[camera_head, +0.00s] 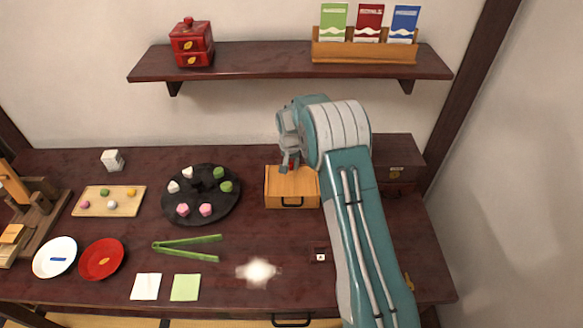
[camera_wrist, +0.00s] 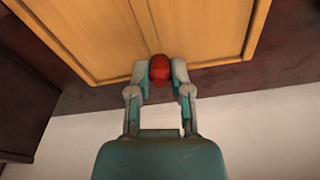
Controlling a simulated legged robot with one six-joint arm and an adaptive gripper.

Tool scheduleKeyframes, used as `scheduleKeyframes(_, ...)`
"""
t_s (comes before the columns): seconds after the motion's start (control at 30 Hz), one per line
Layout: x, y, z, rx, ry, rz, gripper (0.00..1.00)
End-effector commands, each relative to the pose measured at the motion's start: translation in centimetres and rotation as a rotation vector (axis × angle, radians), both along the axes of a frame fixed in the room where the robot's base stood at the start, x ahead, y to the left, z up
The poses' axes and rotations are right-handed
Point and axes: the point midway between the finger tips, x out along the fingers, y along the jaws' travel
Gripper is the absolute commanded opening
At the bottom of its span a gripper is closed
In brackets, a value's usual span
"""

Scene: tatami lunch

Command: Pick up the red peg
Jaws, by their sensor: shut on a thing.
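The red peg (camera_wrist: 159,68) shows in the wrist view as a rounded red end between my two fingertips. My gripper (camera_wrist: 160,78) is shut on it, with a finger touching each side. The peg is at the edge of a light wooden box (camera_wrist: 100,25); I cannot tell whether it touches the box.
A black round tray (camera_head: 202,222) with several sweets stands left of the box. Green tongs (camera_head: 187,248) lie in front. A dark box (camera_head: 400,158) stands behind my arm at right. A shelf (camera_head: 250,72) hangs above the table (camera_head: 60,170).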

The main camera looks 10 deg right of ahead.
Motion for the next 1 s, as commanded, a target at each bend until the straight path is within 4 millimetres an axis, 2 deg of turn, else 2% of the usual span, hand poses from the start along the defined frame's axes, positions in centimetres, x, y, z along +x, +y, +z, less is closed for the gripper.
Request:
scheduleKeyframes(0.33,0.0,0.0,0.1,0.000,0.000,0.000,0.11)
scheduleKeyframes(0.47,0.1,0.0,0.8,0.000,-0.002,0.000,0.11)
scheduleKeyframes(0.67,0.0,0.0,3.5,0.000,-0.004,0.000,0.11)
scheduleKeyframes(1.0,-3.9,0.8,7.9,0.000,-0.003,0.001,0.11)
